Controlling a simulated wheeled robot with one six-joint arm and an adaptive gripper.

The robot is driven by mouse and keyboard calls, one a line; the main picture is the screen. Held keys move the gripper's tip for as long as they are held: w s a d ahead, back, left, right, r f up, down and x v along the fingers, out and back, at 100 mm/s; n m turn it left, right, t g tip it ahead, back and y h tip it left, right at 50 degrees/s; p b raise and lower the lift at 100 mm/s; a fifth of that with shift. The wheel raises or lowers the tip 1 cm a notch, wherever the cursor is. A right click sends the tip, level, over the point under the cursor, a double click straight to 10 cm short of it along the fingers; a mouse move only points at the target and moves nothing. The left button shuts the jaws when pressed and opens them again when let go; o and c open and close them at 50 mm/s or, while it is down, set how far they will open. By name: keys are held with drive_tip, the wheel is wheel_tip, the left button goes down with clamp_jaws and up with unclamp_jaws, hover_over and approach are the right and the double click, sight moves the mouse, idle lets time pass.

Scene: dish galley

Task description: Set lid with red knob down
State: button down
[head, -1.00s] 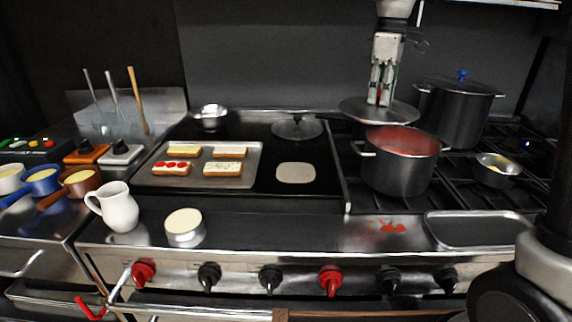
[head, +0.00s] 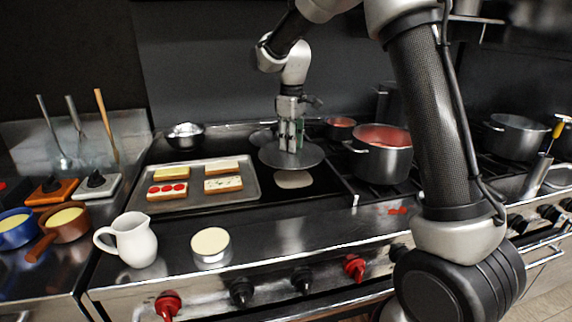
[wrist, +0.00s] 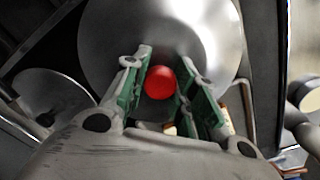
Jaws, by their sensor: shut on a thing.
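The lid with the red knob is a wide round metal disc (head: 272,157), held level above the black griddle in the head view. In the wrist view its red knob (wrist: 160,83) sits between my two green-padded fingers, and the shiny lid (wrist: 205,35) spreads beyond them. My gripper (head: 290,138) points down and is shut on the knob. In the head view the fingers hide the knob. A pale round patch (head: 294,179) on the griddle lies just below the lid's front edge.
A tray (head: 253,190) of topped toasts is left of the lid. A pot of red sauce (head: 382,158) stands to the right, a smaller red-filled pan (head: 339,127) behind it. A second lid (wrist: 45,100) lies on the griddle. A white jug (head: 133,240) stands front left.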

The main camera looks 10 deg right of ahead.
sight(292, 158)
drive_tip(key=shift+f, duration=2.9)
drive_tip(key=c, duration=1.1)
unclamp_jaws()
drive_tip(key=shift+f, duration=0.15)
drive_tip(key=shift+c, duration=0.2)
